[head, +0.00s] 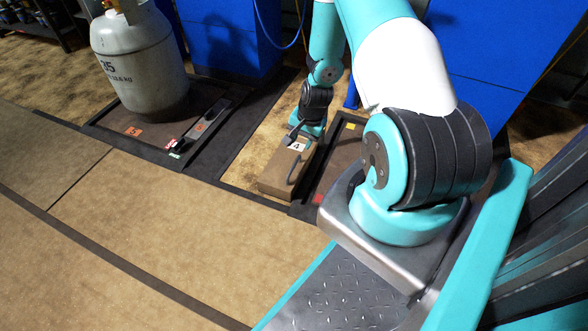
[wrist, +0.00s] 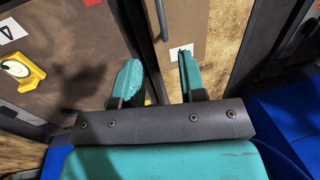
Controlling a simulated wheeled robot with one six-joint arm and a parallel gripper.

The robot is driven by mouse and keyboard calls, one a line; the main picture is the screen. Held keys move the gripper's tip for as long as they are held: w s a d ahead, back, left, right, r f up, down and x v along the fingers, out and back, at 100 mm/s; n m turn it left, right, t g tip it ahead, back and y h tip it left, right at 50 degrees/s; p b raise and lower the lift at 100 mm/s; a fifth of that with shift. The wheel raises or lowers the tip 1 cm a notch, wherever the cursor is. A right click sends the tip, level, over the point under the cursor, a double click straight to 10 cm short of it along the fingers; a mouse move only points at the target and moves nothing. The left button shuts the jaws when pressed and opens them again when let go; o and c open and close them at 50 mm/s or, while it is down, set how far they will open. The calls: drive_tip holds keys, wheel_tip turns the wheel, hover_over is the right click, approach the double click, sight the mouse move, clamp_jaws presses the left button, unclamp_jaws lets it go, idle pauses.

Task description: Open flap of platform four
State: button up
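A brown box-like flap (head: 274,178) with a white label marked 4 (head: 297,147) and a grey bar handle (head: 293,168) lies low between dark frames in the head view. It looks closed. My gripper (head: 306,132) is at the label end of the flap, pointing down. In the wrist view the flap is a brown panel (wrist: 184,22), its white label (wrist: 181,51) partly behind the right finger. My gripper (wrist: 156,78) is open there, with nothing visible between its fingertips. A thin dark bar (wrist: 162,20), perhaps the handle, shows just beyond the gap. I cannot tell whether anything touches.
A grey gas cylinder (head: 138,60) stands on a scale platform (head: 105,122) at left. Another brown platform (head: 332,160) lies right of the flap. Blue cabinets (head: 225,35) stand behind. In the wrist view a yellow bracket (wrist: 28,78) shows at left. The front floor is clear.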

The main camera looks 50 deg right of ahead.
sight(293, 166)
drive_tip(key=f+b, duration=0.2)
drive_tip(key=f, duration=0.2)
drive_tip(key=w+f+b, duration=0.1)
drive_tip(key=f+b, duration=0.1)
drive_tip(key=f, duration=0.2)
drive_tip(key=w+f+b, duration=0.1)
drive_tip(key=f+b, duration=0.1)
drive_tip(key=f, duration=0.3)
drive_tip(key=shift+w+a+b, duration=0.2)
drive_tip(key=shift+a+b, duration=0.1)
drive_tip(key=shift+a, duration=0.1)
drive_tip(key=shift+r, duration=0.1)
clamp_jaws()
